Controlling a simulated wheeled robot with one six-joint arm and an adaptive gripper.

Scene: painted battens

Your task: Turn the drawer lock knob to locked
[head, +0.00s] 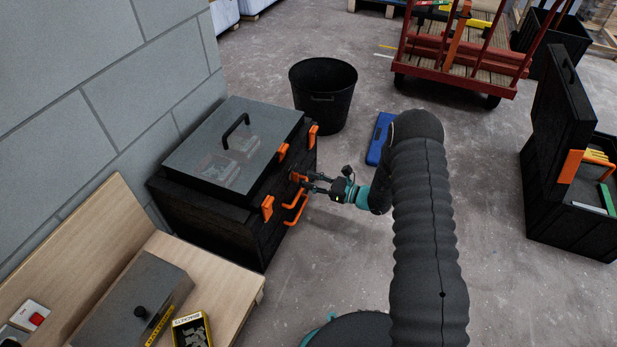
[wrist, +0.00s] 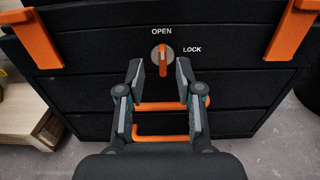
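The drawer lock knob (wrist: 162,59) is a round grey dial with an orange grip, on the front of a black drawer chest (wrist: 85,65). Its grip stands upright, in line with the word OPEN above it; the word LOCK is to the upper right. My gripper (wrist: 160,70) is open and empty, its two fingers to the left and right of the knob and pointing at it. Neither finger visibly touches the knob. In the head view my gripper (head: 308,182) is close to the chest front (head: 262,236); the knob is not clearly made out there.
Orange drawer handles (wrist: 163,106) lie below the knob, partly behind my fingers. Orange latches (wrist: 291,32) flank it. A black bucket (head: 323,92) and a blue case (head: 379,138) stand on the floor nearby. A wooden bench (head: 75,240) is at the left.

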